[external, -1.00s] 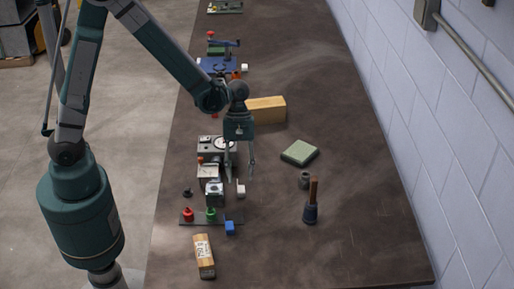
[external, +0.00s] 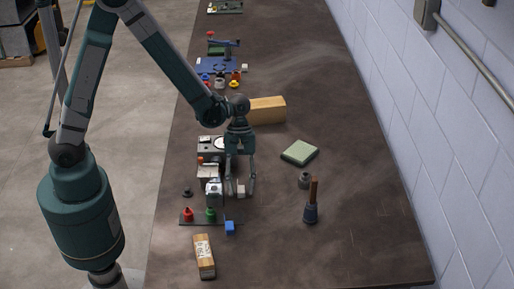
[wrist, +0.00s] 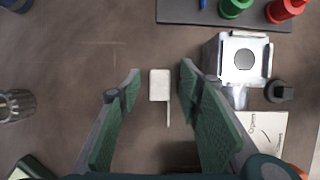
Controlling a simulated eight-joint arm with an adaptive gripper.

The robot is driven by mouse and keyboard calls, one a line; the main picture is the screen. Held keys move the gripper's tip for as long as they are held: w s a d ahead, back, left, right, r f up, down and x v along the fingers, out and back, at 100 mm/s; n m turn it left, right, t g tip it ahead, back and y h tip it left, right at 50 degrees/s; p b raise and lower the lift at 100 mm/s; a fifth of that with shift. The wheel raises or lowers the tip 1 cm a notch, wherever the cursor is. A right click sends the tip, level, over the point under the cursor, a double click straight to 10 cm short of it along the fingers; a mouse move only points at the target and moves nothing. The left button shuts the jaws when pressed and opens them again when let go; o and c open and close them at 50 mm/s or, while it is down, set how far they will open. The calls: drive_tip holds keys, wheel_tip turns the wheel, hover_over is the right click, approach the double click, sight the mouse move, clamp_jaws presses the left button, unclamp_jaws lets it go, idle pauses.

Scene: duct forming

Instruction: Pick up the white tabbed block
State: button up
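The white tabbed block (wrist: 159,85) lies on the dark table in the wrist view, with its thin tab pointing toward the bottom of the picture. My gripper (wrist: 158,80) is open, with one green-padded finger on each side of the block and a gap on both sides. The right finger is nearer to the block than the left. In the external view the block (external: 241,190) shows small and pale between the fingertips of my gripper (external: 239,194), which point down close to the table.
A metal bracket device (wrist: 240,58) stands close beside the right finger. A dark plate with a green knob (external: 211,214) and a red knob (external: 188,214) lies in front, with a blue block (external: 230,228) at its edge.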

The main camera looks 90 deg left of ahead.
sight(241, 189)
drive_tip(key=c, duration=0.9)
drive_tip(key=shift+c, duration=0.2)
drive_tip(key=shift+r, duration=0.1)
wheel_tip(241, 189, up, 10)
drive_tip(key=p, duration=0.1)
idle(0.3)
idle(0.5)
